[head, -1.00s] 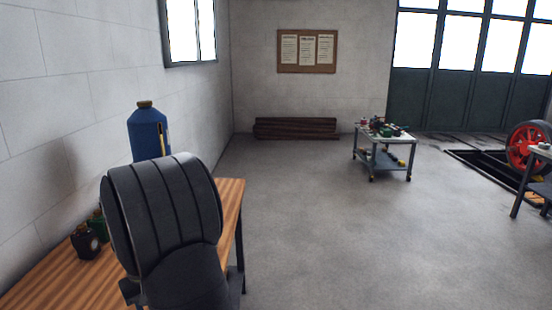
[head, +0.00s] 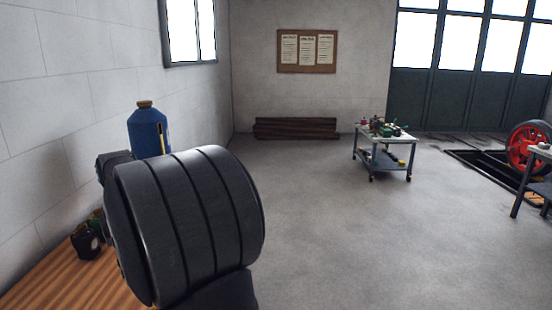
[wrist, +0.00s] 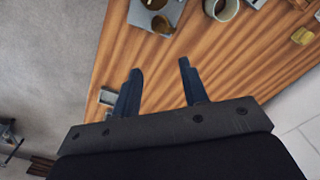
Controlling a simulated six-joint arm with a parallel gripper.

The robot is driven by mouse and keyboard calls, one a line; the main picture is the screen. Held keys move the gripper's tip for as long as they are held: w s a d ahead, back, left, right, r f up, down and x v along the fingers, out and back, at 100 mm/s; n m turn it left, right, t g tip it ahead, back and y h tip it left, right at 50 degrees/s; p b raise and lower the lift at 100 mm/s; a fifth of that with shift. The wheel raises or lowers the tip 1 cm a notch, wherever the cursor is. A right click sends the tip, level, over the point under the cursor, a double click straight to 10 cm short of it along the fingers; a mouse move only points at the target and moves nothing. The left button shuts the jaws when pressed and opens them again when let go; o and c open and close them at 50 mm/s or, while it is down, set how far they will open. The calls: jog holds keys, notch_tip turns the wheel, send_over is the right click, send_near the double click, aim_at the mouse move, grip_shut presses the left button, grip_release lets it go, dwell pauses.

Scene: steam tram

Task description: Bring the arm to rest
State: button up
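My gripper (wrist: 160,82) shows in the wrist view with its two dark blue fingers apart and nothing between them. It is above a wooden bench (wrist: 230,70), whose striped top also shows at lower left in the head view (head: 75,282). In the head view my dark arm fills the left foreground, and the gripper cannot be made out there.
On the bench are a grey tray (wrist: 143,17), a cup (wrist: 221,8), a yellowish block (wrist: 302,36) and a small metal piece (wrist: 107,97). A blue cylinder (head: 148,132) and dark jar (head: 85,243) stand by the wall. A trolley (head: 383,150) is farther off; the floor between is clear.

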notch_tip(320, 180, down, 17)
jog(key=shift+r, duration=0.1)
jog(key=shift+f, duration=0.3)
jog(key=m, duration=0.2)
jog(key=s+m, duration=0.1)
jog(key=m, duration=0.3)
jog(key=shift+s+a+r, duration=0.1)
jog(key=shift+s+r, duration=0.05)
jog(key=shift+s, duration=0.2)
notch_tip(320, 180, up, 14)
